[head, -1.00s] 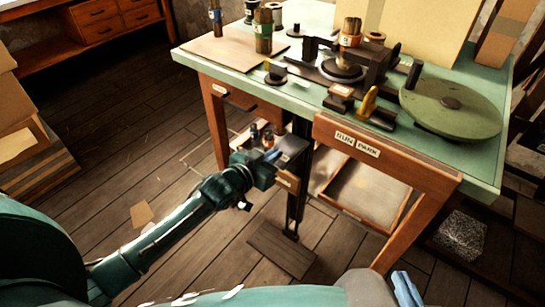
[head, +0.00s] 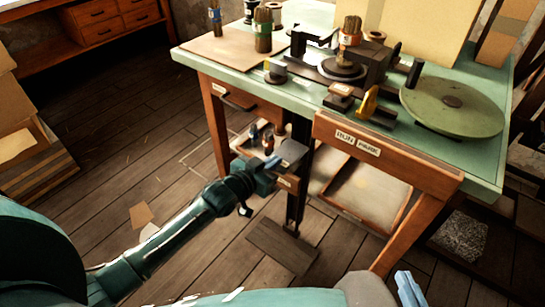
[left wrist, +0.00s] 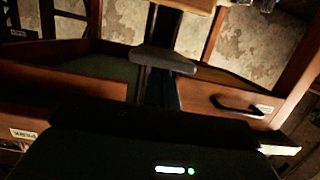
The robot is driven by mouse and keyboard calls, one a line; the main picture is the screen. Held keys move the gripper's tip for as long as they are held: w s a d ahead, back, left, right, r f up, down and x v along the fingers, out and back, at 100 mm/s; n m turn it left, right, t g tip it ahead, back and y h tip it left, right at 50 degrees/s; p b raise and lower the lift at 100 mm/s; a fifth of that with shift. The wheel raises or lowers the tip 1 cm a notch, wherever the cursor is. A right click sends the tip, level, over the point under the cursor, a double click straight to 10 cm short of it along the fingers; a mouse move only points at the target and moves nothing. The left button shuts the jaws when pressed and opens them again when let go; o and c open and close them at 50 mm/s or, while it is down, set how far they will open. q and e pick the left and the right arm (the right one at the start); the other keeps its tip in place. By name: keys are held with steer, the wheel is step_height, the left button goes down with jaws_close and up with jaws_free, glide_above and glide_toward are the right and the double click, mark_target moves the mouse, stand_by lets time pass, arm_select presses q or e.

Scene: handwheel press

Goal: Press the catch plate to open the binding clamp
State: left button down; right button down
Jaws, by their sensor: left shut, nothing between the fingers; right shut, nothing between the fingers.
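The catch plate, as I take it, is a dark flat plate (head: 291,151) on the black column under the table's front edge. It also shows as a grey plate in the left wrist view (left wrist: 163,62). My left gripper (head: 273,161) is shut and empty, at the plate's left side; I cannot tell whether it touches. My right gripper (head: 408,289) is shut and empty at the bottom edge.
A dark floor board (head: 283,247) lies below. Floor at left is mostly clear.

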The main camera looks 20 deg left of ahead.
arm_select(q)
step_height(320, 180, up, 5)
steer(key=p, duration=0.4)
steer(key=shift+f, duration=0.2)
steer(key=v, duration=0.9)
steer(key=shift+s+a+f+p, duration=0.15)
steer(key=shift+s+f+p, duration=0.1)
steer(key=shift+s+p, duration=0.2)
arm_select(e)
steer(key=shift+w+a+f+g, duration=0.25)
steer(key=shift+a+f+g, duration=0.55)
steer(key=shift+a+g, duration=0.2)
arm_select(q)
steer(key=shift+r, duration=0.1)
arm_select(e)
steer(key=shift+r, duration=0.1)
